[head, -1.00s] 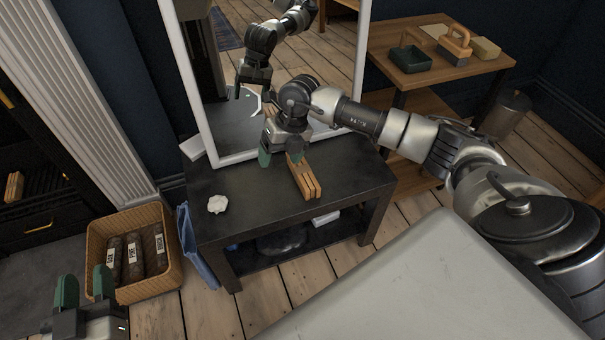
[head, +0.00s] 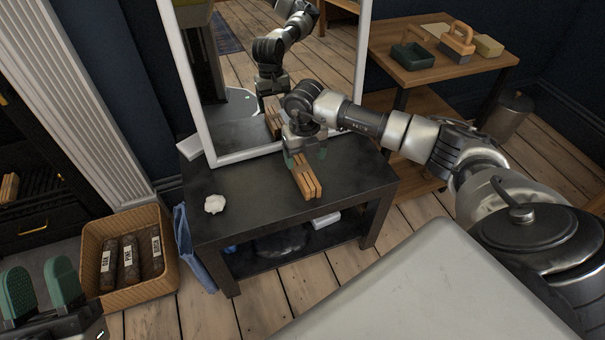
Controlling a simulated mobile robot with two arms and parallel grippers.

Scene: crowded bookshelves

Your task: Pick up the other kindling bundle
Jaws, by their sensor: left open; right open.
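One kindling bundle (head: 307,181), several light wooden sticks, lies on the black low table in front of the mirror. My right gripper (head: 306,158) is open over the bundle's far end, one green finger on each side of it. I cannot tell whether the fingers touch the wood. Another kindling bundle (head: 9,187) stands at the left picture edge, by the dark fireplace unit, partly cut off. My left gripper (head: 42,287) is open and empty at the bottom left, its green fingers apart.
A wicker basket (head: 152,291) with labelled logs stands on the floor beside the black table (head: 250,193). A white crumpled lump (head: 214,204) lies on the tabletop. The white-framed mirror (head: 210,140) rises behind. A wooden side table (head: 432,67) stands back right.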

